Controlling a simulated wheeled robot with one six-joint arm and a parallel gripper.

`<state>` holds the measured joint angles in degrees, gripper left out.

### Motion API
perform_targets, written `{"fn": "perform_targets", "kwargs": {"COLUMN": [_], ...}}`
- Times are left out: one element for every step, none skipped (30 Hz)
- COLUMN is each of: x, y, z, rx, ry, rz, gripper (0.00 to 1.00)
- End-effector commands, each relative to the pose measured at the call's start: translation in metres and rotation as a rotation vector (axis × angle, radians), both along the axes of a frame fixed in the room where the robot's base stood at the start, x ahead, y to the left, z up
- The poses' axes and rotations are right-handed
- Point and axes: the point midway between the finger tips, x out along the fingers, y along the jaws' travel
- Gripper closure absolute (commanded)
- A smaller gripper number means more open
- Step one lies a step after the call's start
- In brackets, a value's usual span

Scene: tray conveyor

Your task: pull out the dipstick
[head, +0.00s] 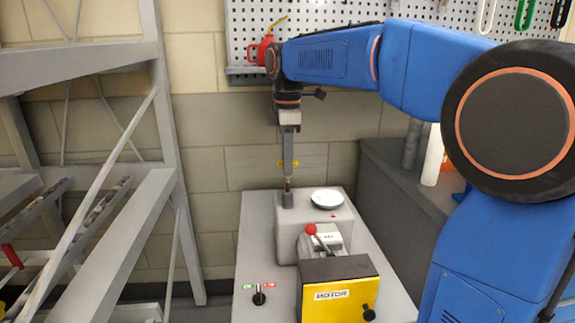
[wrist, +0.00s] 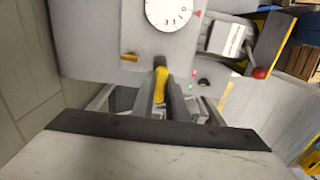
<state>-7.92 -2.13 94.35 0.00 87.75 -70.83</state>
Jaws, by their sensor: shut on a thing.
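My gripper (head: 288,168) points straight down above the grey machine housing (head: 340,220) in the head view. It is shut on the dipstick's yellow handle (head: 295,163), whose ends stick out on both sides of the fingers. The yellow handle (wrist: 160,86) also shows between the fingers in the wrist view. A thin brownish piece shows below the fingers, just above the short dark grey tube (head: 288,200) on the housing. I cannot tell how much of the dipstick is inside the tube.
A round white gauge (head: 327,198) sits right of the tube. A red-knobbed lever (head: 311,229) and a black-and-yellow box (head: 338,292) stand nearer. A grey metal frame (head: 160,130) rises at left. A red oil can (head: 262,50) stands on a pegboard shelf behind.

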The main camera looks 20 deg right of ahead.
Motion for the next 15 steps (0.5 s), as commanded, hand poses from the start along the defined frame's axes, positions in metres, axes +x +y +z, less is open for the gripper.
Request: {"fn": "perform_targets", "kwargs": {"x": [0.0, 0.0, 0.0, 0.0, 0.0, 0.0, 0.0, 0.0, 0.0, 0.0, 0.0, 0.0, 0.0, 0.0, 0.0], "y": [0.0, 0.0, 0.0, 0.0, 0.0, 0.0, 0.0, 0.0, 0.0, 0.0, 0.0, 0.0, 0.0, 0.0, 0.0], "z": [0.001, 0.002, 0.003, 0.004, 0.005, 0.005, 0.006, 0.007, 0.008, 0.008, 0.009, 0.01, 0.011, 0.011, 0.012], "rx": [0.0, 0.0, 0.0, 0.0, 0.0, 0.0, 0.0, 0.0, 0.0, 0.0, 0.0, 0.0, 0.0, 0.0, 0.0], "ry": [-0.001, -0.001, -0.001, -0.001, 0.0, 0.0, 0.0, 0.0, 0.0, 0.001, 0.001, 0.001, 0.001, 0.0, 0.0], "rz": [0.0, 0.0, 0.0, 0.0, 0.0, 0.0, 0.0, 0.0, 0.0, 0.0, 0.0, 0.0, 0.0, 0.0, 0.0], "gripper": [1.0, 1.0, 1.0, 1.0, 1.0, 1.0, 1.0, 1.0, 1.0, 1.0, 1.0, 1.0, 1.0, 1.0, 1.0]}}
